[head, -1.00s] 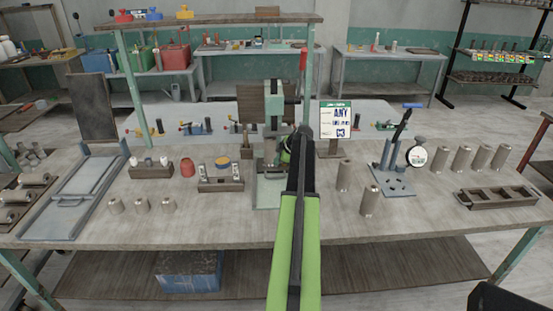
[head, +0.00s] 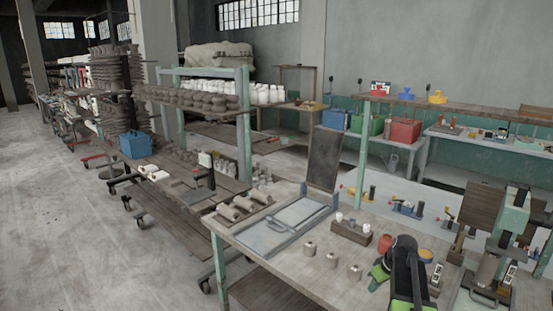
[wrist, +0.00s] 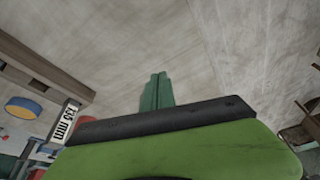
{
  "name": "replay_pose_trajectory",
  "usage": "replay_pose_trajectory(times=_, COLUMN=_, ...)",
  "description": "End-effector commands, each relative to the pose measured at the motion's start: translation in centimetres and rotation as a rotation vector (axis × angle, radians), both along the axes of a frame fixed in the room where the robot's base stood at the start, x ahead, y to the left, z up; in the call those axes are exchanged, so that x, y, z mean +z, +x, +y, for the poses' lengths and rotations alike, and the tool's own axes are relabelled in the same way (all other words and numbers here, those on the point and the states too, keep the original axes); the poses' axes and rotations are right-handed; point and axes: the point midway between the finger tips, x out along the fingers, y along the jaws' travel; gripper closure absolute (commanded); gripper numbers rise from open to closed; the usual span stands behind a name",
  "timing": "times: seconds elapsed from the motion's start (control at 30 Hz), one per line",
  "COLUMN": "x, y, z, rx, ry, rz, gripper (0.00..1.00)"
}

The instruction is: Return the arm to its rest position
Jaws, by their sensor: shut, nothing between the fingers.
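My gripper (wrist: 155,90) shows in the wrist view as two dark green fingers pressed together, with nothing between them. They stand over the bare, pale wood of the workbench (wrist: 225,50). My black and green arm shows at the lower right of the head view, over the same workbench (head: 300,275).
A wooden block (wrist: 45,65) and a label reading 135 mm (wrist: 63,122) are left of my gripper in the wrist view. In the head view, several small grey cylinders (head: 331,261), a red pot (head: 385,243) and a green press (head: 514,215) stand near my arm. Open floor (head: 60,220) lies left.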

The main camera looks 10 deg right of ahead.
Motion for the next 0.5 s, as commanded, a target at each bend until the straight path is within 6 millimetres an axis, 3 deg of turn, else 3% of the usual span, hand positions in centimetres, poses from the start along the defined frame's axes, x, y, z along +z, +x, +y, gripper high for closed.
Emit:
replay_pose_trajectory(times=0.03, x=-0.3, y=-0.5, z=5.1, rx=-0.008, ry=0.012, rz=0.042, gripper=1.0)
replay_pose_trajectory(times=0.1, x=-0.6, y=-1.4, z=11.2, rx=-0.049, ry=0.023, rz=0.108, gripper=1.0)
replay_pose_trajectory(times=0.2, x=-1.0, y=-3.6, z=19.3, rx=-0.119, ry=0.016, rz=0.198, gripper=1.0)
replay_pose_trajectory(times=0.3, x=-1.2, y=-6.4, z=25.6, rx=-0.189, ry=-0.01, rz=0.268, gripper=1.0)
replay_pose_trajectory(times=0.4, x=-1.3, y=-8.6, z=29.5, rx=-0.248, ry=-0.04, rz=0.308, gripper=1.0)
replay_pose_trajectory(times=0.5, x=-1.3, y=-9.7, z=31.1, rx=-0.284, ry=-0.057, rz=0.324, gripper=1.0)
